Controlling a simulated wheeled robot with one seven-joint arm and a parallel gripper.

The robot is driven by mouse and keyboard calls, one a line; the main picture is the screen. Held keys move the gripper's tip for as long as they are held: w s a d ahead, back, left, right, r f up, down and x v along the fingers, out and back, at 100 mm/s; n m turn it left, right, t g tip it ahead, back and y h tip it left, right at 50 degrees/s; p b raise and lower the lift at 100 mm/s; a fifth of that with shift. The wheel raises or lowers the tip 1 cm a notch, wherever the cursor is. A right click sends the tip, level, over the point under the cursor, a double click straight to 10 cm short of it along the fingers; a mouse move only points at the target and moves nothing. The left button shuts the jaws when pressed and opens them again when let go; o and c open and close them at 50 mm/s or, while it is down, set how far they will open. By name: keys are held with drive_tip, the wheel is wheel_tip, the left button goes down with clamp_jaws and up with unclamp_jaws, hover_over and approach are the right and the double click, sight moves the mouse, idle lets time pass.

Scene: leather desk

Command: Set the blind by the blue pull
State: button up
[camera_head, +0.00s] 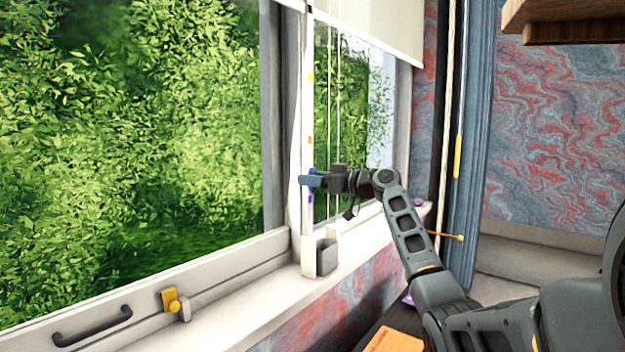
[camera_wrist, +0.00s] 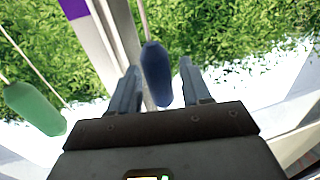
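The blue pull (camera_wrist: 157,75) hangs on a cord between the two fingers of my gripper (camera_wrist: 160,68) in the wrist view. The fingers are apart, with a gap on the right side of the pull; the left finger lies close beside it, and I cannot tell if they touch. In the head view my gripper (camera_head: 314,180) is at the white post by the window, and its fingers hide most of the pull. The cream blind (camera_head: 380,22) covers only the top of the right window. A green pull (camera_wrist: 35,108) hangs to the left in the wrist view.
The white post (camera_head: 307,120) carries yellow, orange and purple marks. A small grey box (camera_head: 326,256) stands on the white sill (camera_head: 270,298) below my gripper. A yellow latch (camera_head: 171,300) and dark handle (camera_head: 92,326) are lower left. A wooden shelf (camera_head: 570,22) is upper right.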

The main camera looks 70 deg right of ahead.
clamp_jaws()
idle(0.3)
